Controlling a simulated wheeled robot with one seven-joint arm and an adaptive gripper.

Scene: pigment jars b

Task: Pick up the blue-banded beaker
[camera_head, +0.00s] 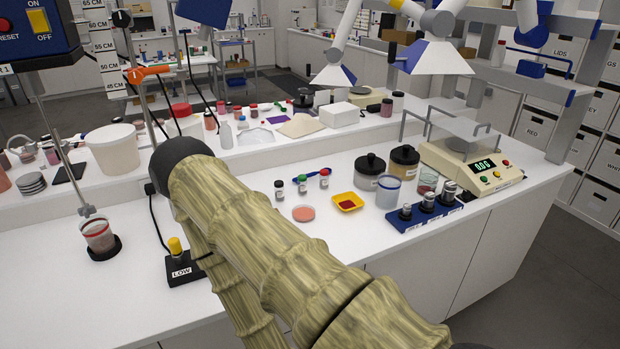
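The blue-banded beaker (387,193) stands upright on the white bench at right of centre. It is clear, with a blue band near its rim, and looks empty. My arm, in a bamboo-patterned cover, crosses the front middle of the view, to the left of the beaker. My gripper is not in view, so whether it is open or shut does not show.
Near the beaker are a dark-lidded jar (369,172), an amber jar (404,162), a small red-filled beaker (427,182), a blue weight block (427,212) and a balance (470,165). A yellow dish (348,202) lies left. A red-banded beaker (98,236) stands far left.

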